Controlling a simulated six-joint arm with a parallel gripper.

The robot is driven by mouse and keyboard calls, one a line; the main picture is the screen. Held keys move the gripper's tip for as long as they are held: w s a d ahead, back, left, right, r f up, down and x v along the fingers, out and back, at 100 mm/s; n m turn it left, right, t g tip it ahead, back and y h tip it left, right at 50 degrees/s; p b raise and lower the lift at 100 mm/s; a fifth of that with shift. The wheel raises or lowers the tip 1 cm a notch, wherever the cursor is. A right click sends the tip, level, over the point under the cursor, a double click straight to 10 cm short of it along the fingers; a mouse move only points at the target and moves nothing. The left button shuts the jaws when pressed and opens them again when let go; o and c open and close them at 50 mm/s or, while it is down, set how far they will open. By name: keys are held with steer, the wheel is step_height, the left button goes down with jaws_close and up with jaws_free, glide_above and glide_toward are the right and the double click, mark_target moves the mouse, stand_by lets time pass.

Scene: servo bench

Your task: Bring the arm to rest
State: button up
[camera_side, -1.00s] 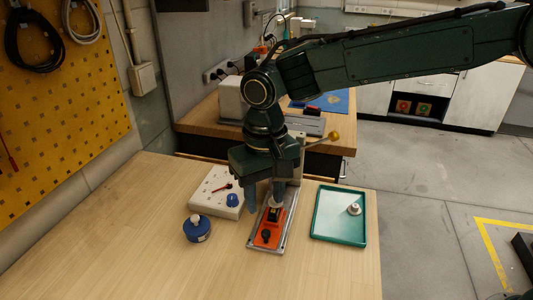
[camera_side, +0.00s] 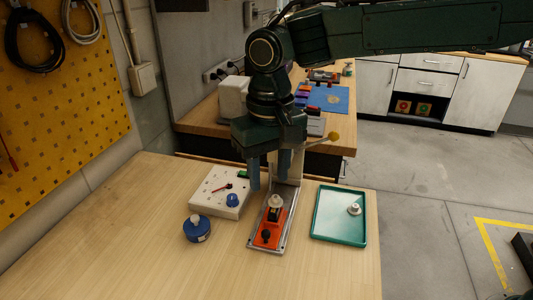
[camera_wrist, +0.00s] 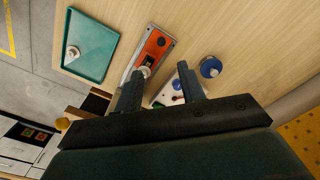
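My gripper (camera_side: 270,182) hangs above the bench, fingers pointing down and spread apart with nothing between them. It is over the far end of an orange servo fixture (camera_side: 266,238) on a metal plate, clear of it. A whitish round part (camera_side: 275,201) sits on the dark upper end of the fixture. In the wrist view, my gripper (camera_wrist: 160,92) also shows two separated fingers, with the orange fixture (camera_wrist: 152,50) beyond them.
A green tray (camera_side: 318,236) holding a small pale part (camera_side: 354,209) lies to the right. A white block (camera_side: 206,198) with a blue knob and a blue round container (camera_side: 197,229) are to the left. A yellow ball (camera_side: 333,136) sticks out behind. The near bench top is clear.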

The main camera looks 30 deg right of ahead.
steer(key=s+d+r+t, duration=0.1)
steer(key=s+d+r, duration=0.3)
steer(key=d, duration=0.4)
steer(key=s+d+r+t, duration=0.1)
steer(key=s+d+r, duration=0.35)
steer(key=d, duration=0.45)
steer(key=s+d+f+t, duration=0.1)
steer(key=s+d+f, duration=0.1)
steer(key=s+d, duration=0.3)
steer(key=s+d+f+t, duration=0.2)
steer(key=s+d, duration=0.3)
steer(key=s, duration=0.5)
steer(key=shift+f, duration=0.3)
